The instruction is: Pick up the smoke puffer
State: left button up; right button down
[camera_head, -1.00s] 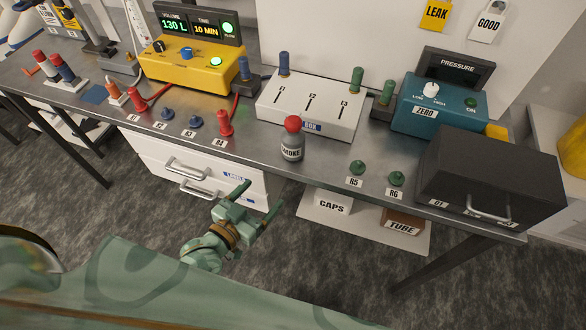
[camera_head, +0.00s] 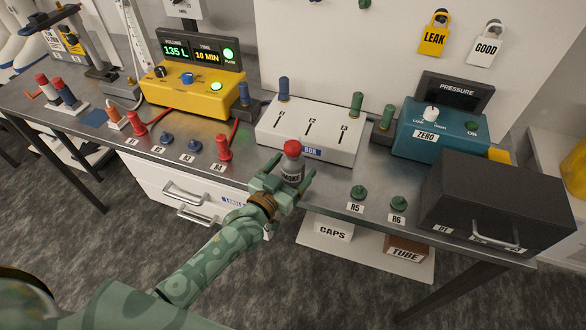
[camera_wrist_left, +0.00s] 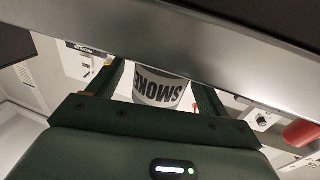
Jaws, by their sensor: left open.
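The smoke puffer (camera_head: 292,166) is a small grey bottle with a red cap and a "SMOKE" label. It stands upright near the bench's front edge, before the white valve box. My left gripper (camera_head: 291,177) is open, with its fingers on both sides of the puffer's body. In the left wrist view the puffer's label (camera_wrist_left: 162,87) shows between the two fingers (camera_wrist_left: 158,90); its cap is out of sight there. Whether the fingers touch it I cannot tell. My right gripper is not in view.
The white valve box (camera_head: 312,128) stands just behind the puffer. Green caps (camera_head: 358,193) at R5 and R6 and a dark case (camera_head: 497,200) lie to the right. Red and blue fittings (camera_head: 224,147) and a yellow pump (camera_head: 192,92) are to the left.

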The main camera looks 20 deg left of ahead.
pick_arm(q)
jog(key=shift+x, duration=0.8)
jog(key=shift+w+d+f, duration=0.1)
jog(key=shift+w+f, duration=0.05)
jog(key=shift+w, duration=0.35)
jog(key=shift+c, duration=0.3)
jog(key=c, duration=1.3)
jog(key=shift+r, duration=0.2)
